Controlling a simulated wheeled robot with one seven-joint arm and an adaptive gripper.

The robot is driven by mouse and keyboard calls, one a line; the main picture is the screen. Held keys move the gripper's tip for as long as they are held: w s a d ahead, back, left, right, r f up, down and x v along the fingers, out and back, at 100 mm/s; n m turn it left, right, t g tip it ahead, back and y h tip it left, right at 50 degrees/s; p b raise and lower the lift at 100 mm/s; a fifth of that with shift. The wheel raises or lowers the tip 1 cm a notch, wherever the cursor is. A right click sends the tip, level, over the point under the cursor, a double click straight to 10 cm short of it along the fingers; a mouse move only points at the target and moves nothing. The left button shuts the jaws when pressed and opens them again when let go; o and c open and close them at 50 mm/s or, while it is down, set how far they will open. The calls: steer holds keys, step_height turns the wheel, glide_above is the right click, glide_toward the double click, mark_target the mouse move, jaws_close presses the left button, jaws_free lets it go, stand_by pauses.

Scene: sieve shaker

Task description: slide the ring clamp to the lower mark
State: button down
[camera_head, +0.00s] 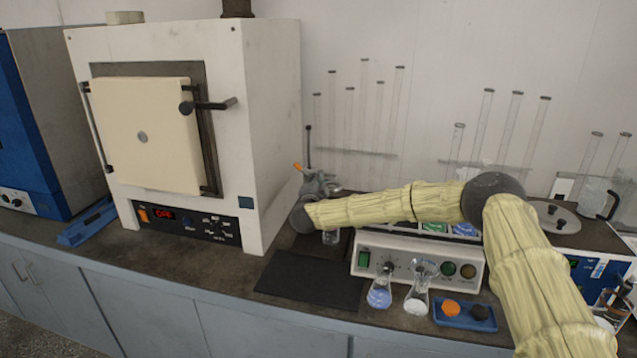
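A thin dark upright rod (308,140) stands just right of the white furnace, with its lower part hidden by my arm's end. My arm reaches across from the right, and my gripper (318,181) is at the foot of the visible rod. A small orange part (297,167) shows at the gripper's left, but I cannot tell what it belongs to. The ring clamp and the lower mark cannot be made out. The fingers are small and partly covered by my wrist, so I cannot tell whether they are open or hold anything.
The furnace (272,130) stands close to the left of my gripper. A dark mat (310,283) lies clear in front. A control box (400,262), two flasks and a blue tray (465,322) are below my arm. Tall glass tubes (362,110) stand behind.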

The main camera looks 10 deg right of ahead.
step_height(320, 180, down, 10)
steer(key=b, duration=0.6)
steer(key=shift+d+r, duration=0.15)
steer(key=shift+r, duration=0.05)
steer(key=c, duration=1.3)
jaws_free()
steer(key=shift+o, duration=0.2)
steer(key=v, duration=1.2)
